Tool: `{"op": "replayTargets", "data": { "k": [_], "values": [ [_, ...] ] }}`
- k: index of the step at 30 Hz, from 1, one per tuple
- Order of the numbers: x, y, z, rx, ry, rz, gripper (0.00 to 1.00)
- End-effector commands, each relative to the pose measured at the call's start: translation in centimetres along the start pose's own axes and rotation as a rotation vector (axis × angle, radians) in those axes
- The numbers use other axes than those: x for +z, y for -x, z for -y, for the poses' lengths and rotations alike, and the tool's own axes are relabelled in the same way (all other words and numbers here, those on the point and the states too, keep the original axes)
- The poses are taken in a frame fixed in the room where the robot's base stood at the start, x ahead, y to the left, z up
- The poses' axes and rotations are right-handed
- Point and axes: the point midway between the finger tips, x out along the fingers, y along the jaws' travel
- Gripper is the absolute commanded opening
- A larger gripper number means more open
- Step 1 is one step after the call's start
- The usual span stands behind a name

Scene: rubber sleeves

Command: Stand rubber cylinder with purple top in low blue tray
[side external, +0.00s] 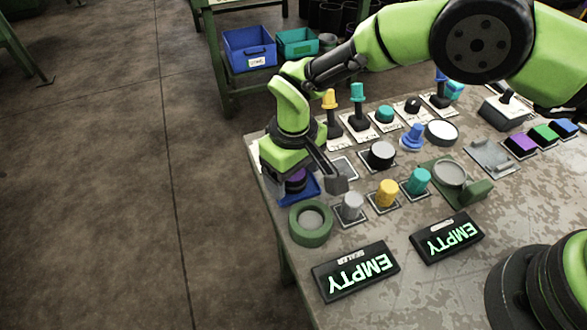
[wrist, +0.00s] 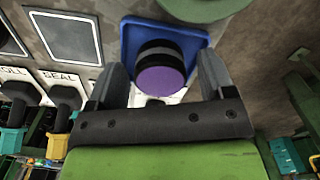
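The rubber cylinder with the purple top (wrist: 160,80) is dark with a grey band and stands upright on the low blue tray (wrist: 130,38). In the side view the cylinder (side external: 294,184) is partly hidden by my gripper (side external: 302,180), and the blue tray (side external: 312,188) shows around its foot. My gripper is low over the tray, one finger on each side of the cylinder. In the wrist view a narrow gap shows between the cylinder and each finger (wrist: 163,75), so the gripper looks open.
A round green dish (side external: 311,222) stands close in front of the tray. Grey (side external: 352,205), yellow (side external: 387,192) and teal (side external: 419,180) topped cylinders stand to the right. Two "EMPTY" displays (side external: 356,271) lie at the front. The table's left edge is close to the tray.

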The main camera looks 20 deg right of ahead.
Motion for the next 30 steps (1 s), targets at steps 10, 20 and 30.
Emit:
{"op": "replayTargets", "data": {
  "k": [10,20,30],
  "values": [
    [-0.1,1.5,0.0,-0.001,0.0,-0.003,0.76],
    [-0.1,8.6,0.0,-0.001,0.001,-0.005,0.76],
    [0.0,12.3,0.0,-0.001,0.001,0.0,0.76]
  ]
}}
